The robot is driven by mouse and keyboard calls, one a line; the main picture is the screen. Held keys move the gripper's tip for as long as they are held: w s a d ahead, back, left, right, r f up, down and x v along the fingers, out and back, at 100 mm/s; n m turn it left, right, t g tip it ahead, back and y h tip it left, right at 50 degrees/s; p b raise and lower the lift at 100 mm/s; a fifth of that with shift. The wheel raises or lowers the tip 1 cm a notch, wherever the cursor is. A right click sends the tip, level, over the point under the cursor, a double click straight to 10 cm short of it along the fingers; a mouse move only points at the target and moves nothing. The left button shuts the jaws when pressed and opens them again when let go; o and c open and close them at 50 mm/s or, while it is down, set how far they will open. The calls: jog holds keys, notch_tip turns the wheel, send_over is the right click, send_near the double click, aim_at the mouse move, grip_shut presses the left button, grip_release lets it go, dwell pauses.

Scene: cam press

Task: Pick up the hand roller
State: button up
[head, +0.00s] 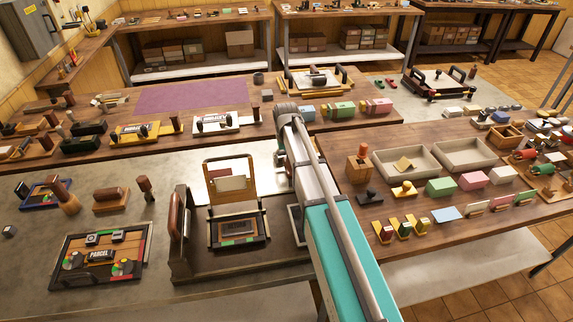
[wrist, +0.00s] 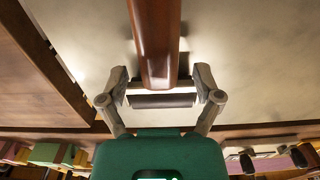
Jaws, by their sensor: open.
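In the wrist view, what looks like the hand roller (wrist: 155,40) shows a glossy reddish-brown wooden handle running from the top edge to between my fingers. A dark cylinder (wrist: 162,101) lies crosswise at its lower end and looks like the roller drum. My gripper (wrist: 162,82) is open, with one finger on each side of the handle's lower end. A gap shows on both sides, and no grip is visible. In the head view my arm covers the gripper and this spot on the grey table.
A wooden bench (head: 440,150) with grey trays (head: 463,154) and small coloured blocks is at right. Another bench (head: 95,108) with stamps runs behind.

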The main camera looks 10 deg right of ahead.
jog(key=shift+c, duration=0.3)
grip_shut()
dwell(0.4)
